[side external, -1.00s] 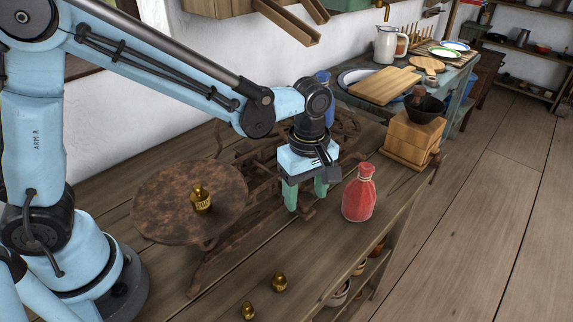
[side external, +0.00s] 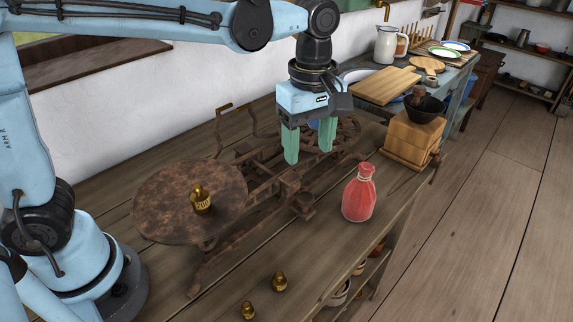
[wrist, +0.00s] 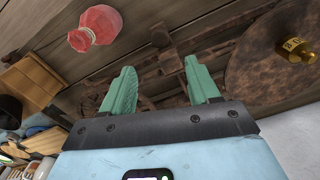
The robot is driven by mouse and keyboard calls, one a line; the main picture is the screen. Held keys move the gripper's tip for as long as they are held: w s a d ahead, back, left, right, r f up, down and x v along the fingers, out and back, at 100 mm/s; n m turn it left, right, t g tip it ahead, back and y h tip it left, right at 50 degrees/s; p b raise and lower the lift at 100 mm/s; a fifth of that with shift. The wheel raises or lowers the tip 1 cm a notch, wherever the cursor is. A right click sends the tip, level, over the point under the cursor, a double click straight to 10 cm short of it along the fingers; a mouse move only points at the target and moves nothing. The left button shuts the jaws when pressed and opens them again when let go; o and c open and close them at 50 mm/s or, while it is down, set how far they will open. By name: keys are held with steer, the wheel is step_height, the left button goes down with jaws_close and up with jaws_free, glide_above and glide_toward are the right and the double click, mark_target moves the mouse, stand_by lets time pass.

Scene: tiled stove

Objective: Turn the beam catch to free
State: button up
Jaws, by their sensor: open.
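The rusty brown balance scale (side external: 262,190) stands on the wooden worktop. Its round plate (side external: 160,210) is at the left and carries a brass weight marked 200 (side external: 201,199); the weight also shows in the wrist view (wrist: 295,47). A rusty block and short bar (side external: 300,203) stick out at the front of the beam's middle. I cannot tell for certain which part is the beam catch or how it is set. My gripper (side external: 308,156) points down above the scale's middle, open and empty. In the wrist view, scale parts lie below and between the fingertips (wrist: 160,66).
A red tied bag (side external: 359,193) stands right of the scale. Two small brass weights (side external: 279,282) (side external: 248,311) stand near the front edge.

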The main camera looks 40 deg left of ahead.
mark_target(306, 197)
steer(key=shift+r, duration=0.4)
step_height(306, 197, down, 12)
steer(key=n, duration=0.4)
steer(key=shift+f+n, duration=0.15)
steer(key=shift+n, duration=0.15)
stand_by(0.5)
steer(key=shift+c, duration=0.4)
